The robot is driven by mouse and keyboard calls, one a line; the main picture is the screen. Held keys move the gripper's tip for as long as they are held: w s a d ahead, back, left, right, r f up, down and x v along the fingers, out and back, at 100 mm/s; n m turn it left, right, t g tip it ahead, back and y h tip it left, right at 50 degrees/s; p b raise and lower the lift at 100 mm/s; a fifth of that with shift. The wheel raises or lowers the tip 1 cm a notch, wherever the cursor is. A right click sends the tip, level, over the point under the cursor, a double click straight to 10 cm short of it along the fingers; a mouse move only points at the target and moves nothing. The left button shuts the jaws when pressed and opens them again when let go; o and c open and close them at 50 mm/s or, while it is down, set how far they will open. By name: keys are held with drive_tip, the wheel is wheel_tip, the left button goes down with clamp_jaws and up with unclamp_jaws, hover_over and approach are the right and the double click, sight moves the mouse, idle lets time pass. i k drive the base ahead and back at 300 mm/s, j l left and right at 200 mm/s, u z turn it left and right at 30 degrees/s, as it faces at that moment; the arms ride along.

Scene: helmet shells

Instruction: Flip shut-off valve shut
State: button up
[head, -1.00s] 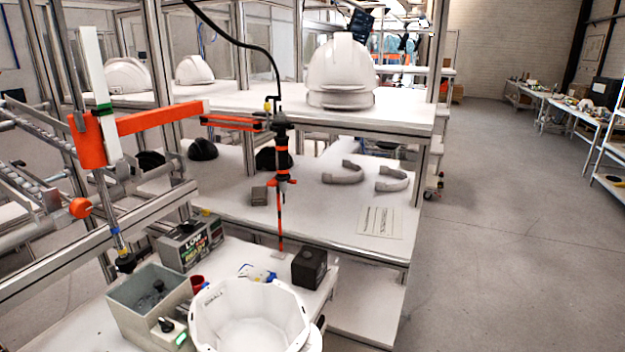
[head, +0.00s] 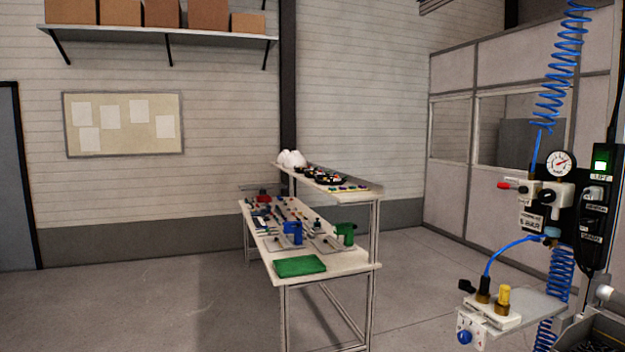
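A compressed-air unit hangs on a dark panel at the right of the head view. A small valve with a red handle (head: 507,186), which looks like the shut-off valve, sticks out to the left of the unit's pale block (head: 530,192). The handle lies about level; I cannot tell from it whether the valve is open or shut. A round pressure gauge (head: 561,164) with a red needle sits above and right of it. My gripper is not in view.
Coiled blue hoses (head: 560,85) hang above and below the unit. A small shelf (head: 520,305) with yellow and black fittings juts out below. A workbench (head: 345,268) with tools stands mid-view. The floor (head: 170,300) at left is clear.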

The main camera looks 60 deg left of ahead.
sight(522, 189)
drive_tip(key=j+u, duration=0.1)
drive_tip(key=u, duration=0.3)
drive_tip(key=i+u, duration=0.15)
drive_tip(key=u, duration=0.2)
drive_tip(key=i+j+u, duration=0.1)
drive_tip(key=u, duration=0.3)
